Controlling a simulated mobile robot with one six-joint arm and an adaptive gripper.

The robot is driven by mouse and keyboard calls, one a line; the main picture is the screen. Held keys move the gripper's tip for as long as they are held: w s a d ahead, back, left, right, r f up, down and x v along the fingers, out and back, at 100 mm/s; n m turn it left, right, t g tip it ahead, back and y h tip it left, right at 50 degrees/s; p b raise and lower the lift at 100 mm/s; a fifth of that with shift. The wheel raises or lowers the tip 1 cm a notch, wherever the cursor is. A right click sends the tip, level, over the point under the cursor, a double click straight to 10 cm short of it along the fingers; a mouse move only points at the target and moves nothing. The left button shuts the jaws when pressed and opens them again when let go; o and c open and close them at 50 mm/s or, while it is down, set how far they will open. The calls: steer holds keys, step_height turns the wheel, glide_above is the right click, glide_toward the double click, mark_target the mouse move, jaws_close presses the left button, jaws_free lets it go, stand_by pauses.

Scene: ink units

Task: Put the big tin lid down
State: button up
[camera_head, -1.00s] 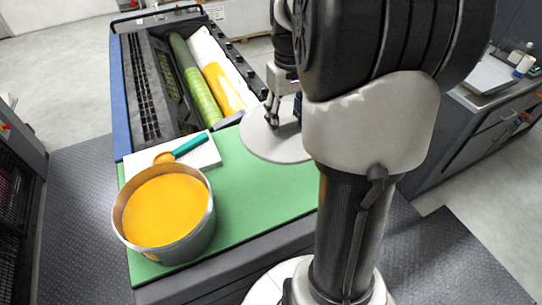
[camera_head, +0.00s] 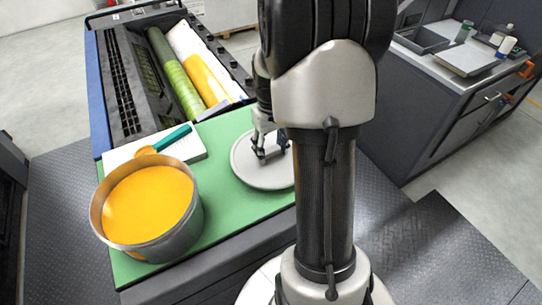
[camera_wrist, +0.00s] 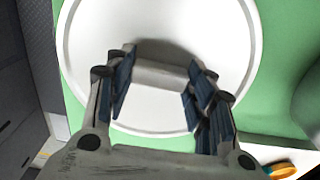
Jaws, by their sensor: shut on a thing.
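The big tin lid (camera_head: 245,178) is a round pale grey disc with a raised rim. It lies flat over the right part of the green mat (camera_head: 222,208), low or on it; I cannot tell whether it touches. My gripper (camera_head: 268,153) is above the lid, shut on its handle. In the wrist view the bar-shaped handle (camera_wrist: 160,75) sits between the fingers of my gripper (camera_wrist: 160,90). The lid's right edge is hidden behind my arm in the head view. The open big tin (camera_head: 185,228), full of orange-yellow ink, stands left of the lid, apart from it.
A white pad (camera_head: 120,156) behind the tin bears a spatula with a teal handle (camera_head: 174,137). The press unit with rollers (camera_head: 175,75) is at the back. Green mat is bare between tin and lid. A grey cabinet (camera_head: 455,120) stands to the right.

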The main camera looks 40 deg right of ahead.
mark_target(271, 150)
steer(key=shift+f+b, duration=0.3)
steer(key=shift+f, duration=1.3)
steer(key=shift+f, duration=0.2)
steer(key=o, duration=1.1)
